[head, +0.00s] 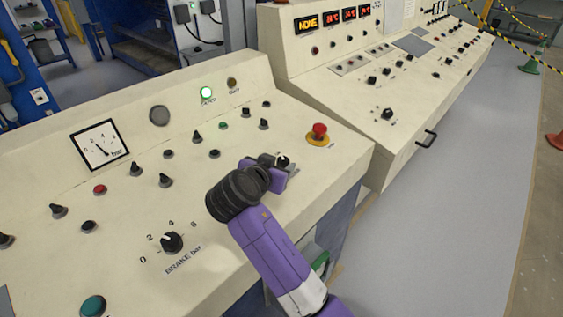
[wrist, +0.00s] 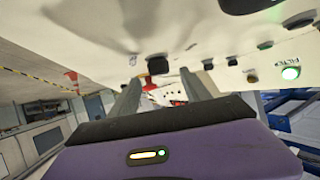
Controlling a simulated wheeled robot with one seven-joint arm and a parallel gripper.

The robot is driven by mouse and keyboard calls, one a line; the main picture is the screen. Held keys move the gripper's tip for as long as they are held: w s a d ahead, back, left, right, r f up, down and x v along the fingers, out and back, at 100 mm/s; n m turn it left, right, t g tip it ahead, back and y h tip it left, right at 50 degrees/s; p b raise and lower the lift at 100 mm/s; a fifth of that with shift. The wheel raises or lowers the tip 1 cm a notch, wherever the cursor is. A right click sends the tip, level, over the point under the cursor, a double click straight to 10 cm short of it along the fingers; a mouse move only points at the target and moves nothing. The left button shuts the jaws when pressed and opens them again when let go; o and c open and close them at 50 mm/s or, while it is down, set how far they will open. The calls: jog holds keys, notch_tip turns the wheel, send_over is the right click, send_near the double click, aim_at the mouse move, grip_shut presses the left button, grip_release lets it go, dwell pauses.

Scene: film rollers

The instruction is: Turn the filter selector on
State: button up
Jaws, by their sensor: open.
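My gripper (head: 277,166) is over the right part of the near cream console, with its jaws open. In the wrist view its two fingers (wrist: 159,77) stand apart, and a dark knob (wrist: 157,65) shows between their tips. In the head view a dark knob (head: 283,160) shows at the fingers, partly hidden by them; contact cannot be told. The label of this knob is not readable, so I cannot confirm it is the filter selector. A lit green lamp (head: 206,93) is on the upper panel; in the wrist view a label like "FILTER" is beside the lit lamp (wrist: 290,73).
A red mushroom button (head: 319,131) on a yellow base stands close to the right of my gripper. Several black selectors, such as one at the middle (head: 197,137), stick up from the console. The brake knob (head: 171,242) is in front. A second console (head: 400,90) stands behind right.

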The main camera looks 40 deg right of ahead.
jog(key=shift+v, duration=1.65)
